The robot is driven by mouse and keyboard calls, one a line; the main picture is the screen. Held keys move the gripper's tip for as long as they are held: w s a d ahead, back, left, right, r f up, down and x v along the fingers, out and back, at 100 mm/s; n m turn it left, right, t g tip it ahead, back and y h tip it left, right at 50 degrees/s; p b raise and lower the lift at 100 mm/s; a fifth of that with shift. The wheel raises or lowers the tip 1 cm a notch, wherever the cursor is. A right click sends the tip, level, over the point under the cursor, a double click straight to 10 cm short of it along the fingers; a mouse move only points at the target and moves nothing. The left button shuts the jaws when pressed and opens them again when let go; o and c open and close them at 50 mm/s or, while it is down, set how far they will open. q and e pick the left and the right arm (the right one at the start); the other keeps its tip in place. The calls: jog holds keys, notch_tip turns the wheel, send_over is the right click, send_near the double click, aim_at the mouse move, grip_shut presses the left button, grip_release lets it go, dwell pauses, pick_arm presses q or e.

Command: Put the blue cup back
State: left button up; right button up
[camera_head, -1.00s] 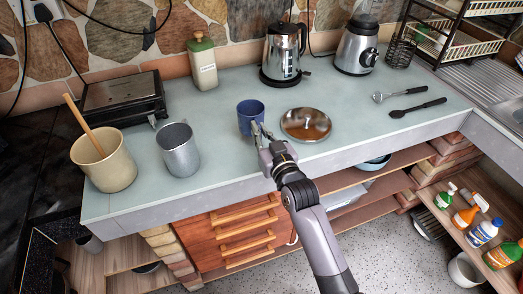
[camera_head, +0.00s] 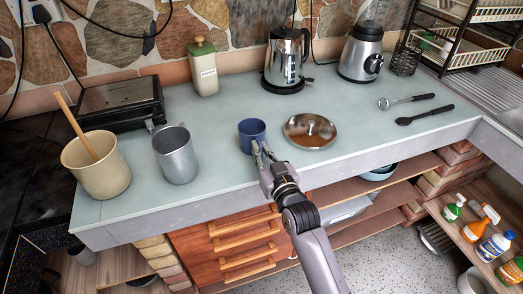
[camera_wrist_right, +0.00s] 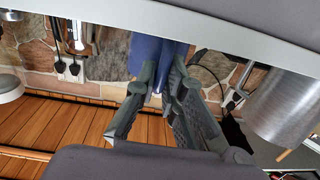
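The blue cup (camera_head: 252,133) is upright near the counter's front edge, left of the round metal lid (camera_head: 310,130). I cannot tell whether its base touches the counter. My right gripper (camera_head: 260,147) reaches in from the front with its fingertips at the cup's near side. In the right wrist view, the blue cup (camera_wrist_right: 146,52) is at the top centre, and the fingers (camera_wrist_right: 164,75) close in on a narrow blue part, apparently its handle. The gripper appears shut on it. My left gripper is out of view.
A grey metal mug (camera_head: 176,156) and a beige pot (camera_head: 98,168) with a wooden stick stand to the left. A green-lidded canister (camera_head: 204,72), kettle (camera_head: 286,58) and blender (camera_head: 360,50) stand behind. Two utensils (camera_head: 425,114) lie at right. The counter behind the cup is clear.

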jog(key=o, duration=0.4)
jog(key=shift+c, duration=0.2)
jog(key=shift+r, duration=0.25)
jog(key=v, duration=1.2)
jog(key=shift+b, duration=0.45)
jog(key=shift+d+f, duration=0.1)
